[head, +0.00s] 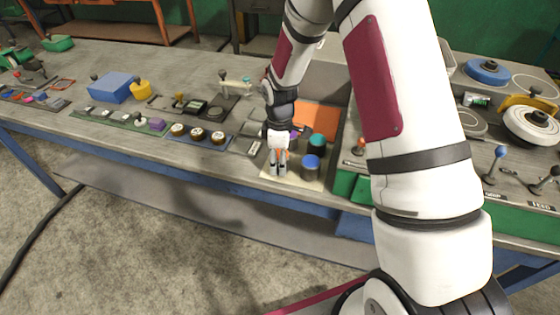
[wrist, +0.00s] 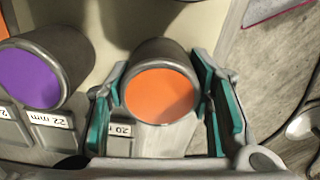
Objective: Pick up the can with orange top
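The can with the orange top (wrist: 160,95) is a grey metal cylinder in the middle of the wrist view. My gripper (wrist: 160,80) has its teal-padded fingers on either side of this can. The fingers look spread, with narrow gaps beside the can; firm contact does not show. In the head view my gripper (head: 278,172) is low over the pale board at the bench's front, and its fingers mostly hide the orange-topped can.
A purple-topped can (wrist: 32,75) stands close left of the orange one in the wrist view. A blue-topped can (head: 311,166) and a teal-topped can (head: 317,142) stand right of my gripper in the head view.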

